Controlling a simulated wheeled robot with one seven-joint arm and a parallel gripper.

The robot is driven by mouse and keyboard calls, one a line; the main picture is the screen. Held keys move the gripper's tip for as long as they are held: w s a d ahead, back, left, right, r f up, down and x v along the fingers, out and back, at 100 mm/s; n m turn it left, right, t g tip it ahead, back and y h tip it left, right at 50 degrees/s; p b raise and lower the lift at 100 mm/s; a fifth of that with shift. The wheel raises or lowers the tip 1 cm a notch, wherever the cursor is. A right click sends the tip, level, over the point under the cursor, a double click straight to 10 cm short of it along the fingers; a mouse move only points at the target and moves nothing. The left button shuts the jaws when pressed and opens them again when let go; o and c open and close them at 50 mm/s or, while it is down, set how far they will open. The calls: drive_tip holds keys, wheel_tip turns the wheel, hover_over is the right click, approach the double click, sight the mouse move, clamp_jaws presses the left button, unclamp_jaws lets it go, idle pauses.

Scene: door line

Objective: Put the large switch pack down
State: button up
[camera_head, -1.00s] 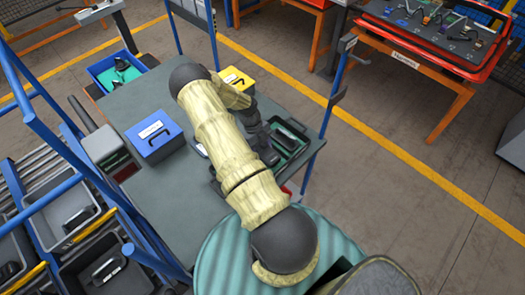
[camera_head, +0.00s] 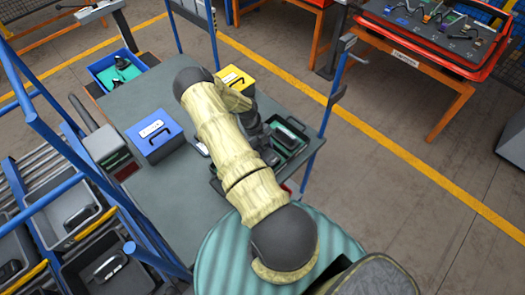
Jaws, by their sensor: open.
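A black switch pack (camera_head: 290,131), which looks like the large one, lies in the green-lined dark tray (camera_head: 301,152) on the right side of the grey table. My gripper (camera_head: 270,157) is a dark shape at the left part of this tray, beside the pack and seemingly apart from it. Its jaws are open, and I see nothing held between them. My sleeved arm crosses the table and hides the tray's left part and some of the gripper.
A blue box (camera_head: 153,136) and a yellow box (camera_head: 236,80) stand on the table (camera_head: 175,205). A blue bin (camera_head: 117,70) is at the far left corner. Blue posts (camera_head: 318,140) rise at the table's edges. Grey bins (camera_head: 70,212) sit on the left rack. The table's front left is clear.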

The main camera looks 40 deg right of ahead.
drive_tip(key=shift+w+r, duration=0.15)
drive_tip(key=shift+r, duration=0.1)
drive_tip(key=b+v, duration=0.4)
drive_tip(key=v, duration=0.7)
drive_tip(key=shift+r, duration=0.3)
